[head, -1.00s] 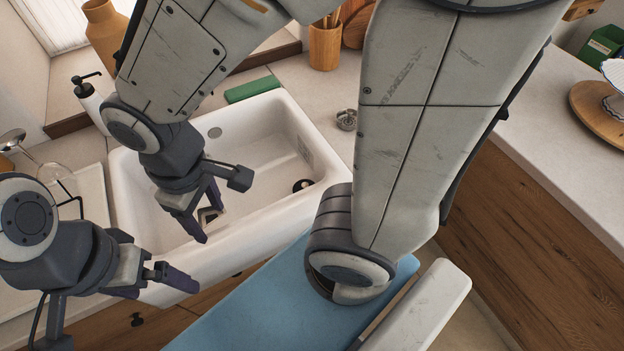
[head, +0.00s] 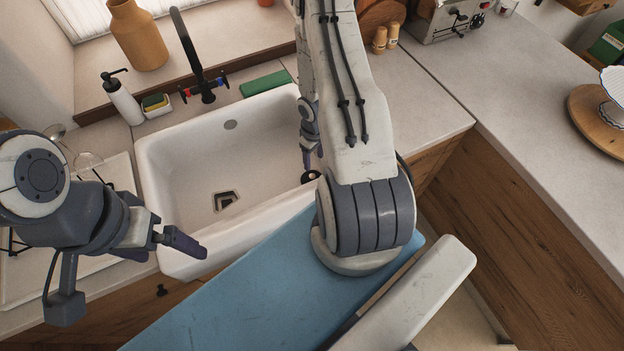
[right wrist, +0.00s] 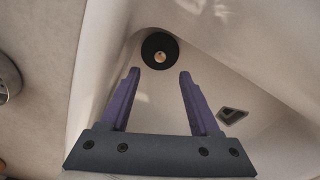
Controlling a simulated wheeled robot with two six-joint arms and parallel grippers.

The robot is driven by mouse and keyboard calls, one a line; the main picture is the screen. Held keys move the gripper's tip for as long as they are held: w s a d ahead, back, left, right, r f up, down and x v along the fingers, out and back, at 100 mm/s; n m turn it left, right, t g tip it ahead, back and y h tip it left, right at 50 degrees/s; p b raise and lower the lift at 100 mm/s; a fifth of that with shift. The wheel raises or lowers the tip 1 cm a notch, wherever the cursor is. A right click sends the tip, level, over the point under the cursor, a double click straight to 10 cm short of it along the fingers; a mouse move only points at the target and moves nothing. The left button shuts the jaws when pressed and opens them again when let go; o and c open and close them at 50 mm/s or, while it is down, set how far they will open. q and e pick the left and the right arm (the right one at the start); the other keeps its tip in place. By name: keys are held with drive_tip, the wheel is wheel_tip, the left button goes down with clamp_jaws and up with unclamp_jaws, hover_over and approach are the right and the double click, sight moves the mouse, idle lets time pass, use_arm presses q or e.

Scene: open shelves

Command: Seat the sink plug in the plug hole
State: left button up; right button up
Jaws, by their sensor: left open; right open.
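The sink plug (right wrist: 160,50) is a black disc with a pale knob, lying in the white sink (head: 180,165) near its right end. In the head view the plug (head: 309,176) is partly hidden by my right arm. The plug hole (head: 226,200) is a dark squarish recess in the sink floor; it also shows in the right wrist view (right wrist: 232,116). My right gripper (right wrist: 159,75) is open and empty, with the plug just beyond and between its fingertips. My left gripper (head: 195,245) hangs near the sink's front left edge, open.
A black tap (head: 205,85) stands behind the sink, with a green sponge-like block (head: 266,83) on the back rim. A soap bottle (head: 122,100) is at the left. A metal item (right wrist: 8,78) lies on the counter beside the sink. The sink's middle is clear.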

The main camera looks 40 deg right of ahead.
wheel_tip(320, 180, down, 5)
drive_tip(key=b, duration=0.4)
drive_tip(key=f+b, duration=0.4)
drive_tip(key=f, duration=0.1)
drive_tip(key=shift+w+a, duration=0.1)
drive_tip(key=shift+w, duration=0.2)
drive_tip(key=shift+r, duration=0.1)
drive_tip(key=shift+c, duration=0.3)
clamp_jaws()
idle(0.6)
